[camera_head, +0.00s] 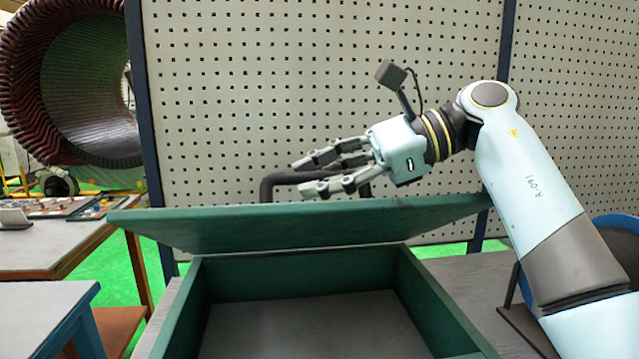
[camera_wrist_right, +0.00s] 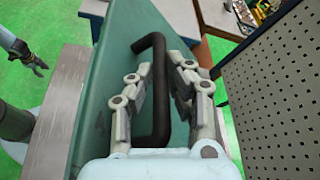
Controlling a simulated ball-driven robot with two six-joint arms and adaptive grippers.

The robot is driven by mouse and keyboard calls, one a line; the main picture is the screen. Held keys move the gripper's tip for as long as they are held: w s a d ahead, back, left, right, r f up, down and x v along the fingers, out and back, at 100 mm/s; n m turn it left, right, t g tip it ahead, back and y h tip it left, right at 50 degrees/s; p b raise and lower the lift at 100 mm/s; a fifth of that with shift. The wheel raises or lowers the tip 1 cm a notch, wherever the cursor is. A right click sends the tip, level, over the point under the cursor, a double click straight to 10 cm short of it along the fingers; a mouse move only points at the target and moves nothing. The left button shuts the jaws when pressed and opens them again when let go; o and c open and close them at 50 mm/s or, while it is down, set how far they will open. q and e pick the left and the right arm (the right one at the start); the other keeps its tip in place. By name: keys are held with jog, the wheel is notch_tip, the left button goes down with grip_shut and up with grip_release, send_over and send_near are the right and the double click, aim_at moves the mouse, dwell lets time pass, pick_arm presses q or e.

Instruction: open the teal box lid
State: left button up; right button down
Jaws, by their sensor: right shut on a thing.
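The teal box (camera_head: 300,273) stands open on the table, its inside empty where it shows. Its lid (camera_head: 300,226) is raised and tilted above the far side of the box. A dark bar handle (camera_head: 275,185) stands on the lid's outer face. My right gripper (camera_head: 306,177) is shut on the handle. In the right wrist view the handle (camera_wrist_right: 157,90) runs between the fingers, with the lid (camera_wrist_right: 112,60) to its left.
A perforated grey panel (camera_head: 320,80) stands close behind the lid and my right arm. A large wound stator (camera_head: 75,85) is at the upper left. Tables (camera_head: 45,250) stand at the left. Green floor shows between them and the box.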

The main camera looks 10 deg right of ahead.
jog(key=c, duration=1.3)
grip_release()
jog(key=v, duration=1.2)
jog(key=shift+f, duration=0.1)
